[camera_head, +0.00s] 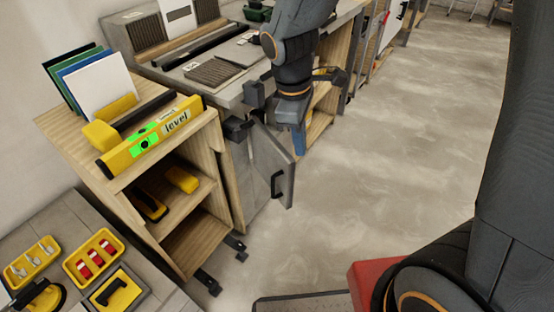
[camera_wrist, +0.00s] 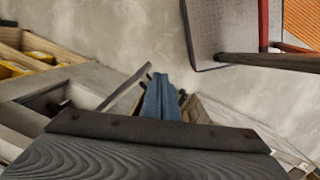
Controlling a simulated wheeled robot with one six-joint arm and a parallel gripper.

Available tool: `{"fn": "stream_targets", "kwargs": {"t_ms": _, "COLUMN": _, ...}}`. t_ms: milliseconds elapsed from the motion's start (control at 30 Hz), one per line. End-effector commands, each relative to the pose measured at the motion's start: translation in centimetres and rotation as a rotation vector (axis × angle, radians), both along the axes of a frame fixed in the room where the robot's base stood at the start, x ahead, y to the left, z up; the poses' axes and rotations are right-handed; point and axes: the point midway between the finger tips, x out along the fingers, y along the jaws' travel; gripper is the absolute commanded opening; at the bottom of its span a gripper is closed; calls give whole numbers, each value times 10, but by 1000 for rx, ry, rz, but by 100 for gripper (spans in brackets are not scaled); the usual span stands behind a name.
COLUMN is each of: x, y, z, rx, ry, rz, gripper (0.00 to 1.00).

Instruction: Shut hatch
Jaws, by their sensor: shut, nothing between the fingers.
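The hatch (camera_head: 272,165) is a grey door with a black handle (camera_head: 277,184) on the front of the grey workbench unit. It stands part-way open, swung out from the unit. In the wrist view the hatch (camera_wrist: 124,90) shows almost edge-on from above, with a dark gap behind it. My gripper (camera_head: 299,143) points down just to the right of the hatch, on its outer side. Its blue fingers (camera_wrist: 161,98) are shut and empty. They are close to the door's free edge; I cannot tell whether they touch it.
A wooden shelf unit (camera_head: 190,222) with a yellow level (camera_head: 152,138) on top stands left of the hatch. A grey surface with yellow trays (camera_head: 95,257) is at lower left. The concrete floor (camera_head: 400,150) to the right is clear.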

Motion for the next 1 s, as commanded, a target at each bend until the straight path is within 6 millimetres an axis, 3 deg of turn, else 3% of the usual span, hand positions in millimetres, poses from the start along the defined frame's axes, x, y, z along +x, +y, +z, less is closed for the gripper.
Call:
{"fn": "stream_targets", "kwargs": {"t_ms": 33, "x": 10, "y": 23, "z": -9, "rx": -24, "ry": 14, "rz": 171, "gripper": 0}}
{"fn": "stream_targets", "kwargs": {"t_ms": 100, "x": 21, "y": 49, "z": -17, "rx": -57, "ry": 30, "rz": 393, "gripper": 0}}
{"fn": "stream_targets", "kwargs": {"t_ms": 200, "x": 32, "y": 78, "z": -26, "rx": -97, "ry": 51, "rz": 634, "gripper": 0}}
{"fn": "stream_targets", "kwargs": {"t_ms": 333, "x": 38, "y": 100, "z": -32, "rx": -126, "ry": 64, "rz": 806, "gripper": 0}}
{"fn": "stream_targets", "kwargs": {"t_ms": 567, "x": 41, "y": 100, "z": -53, "rx": -134, "ry": 71, "rz": 848, "gripper": 0}}
{"fn": "stream_targets", "kwargs": {"t_ms": 1000, "x": 49, "y": 81, "z": -135, "rx": -132, "ry": 72, "rz": 844, "gripper": 0}}
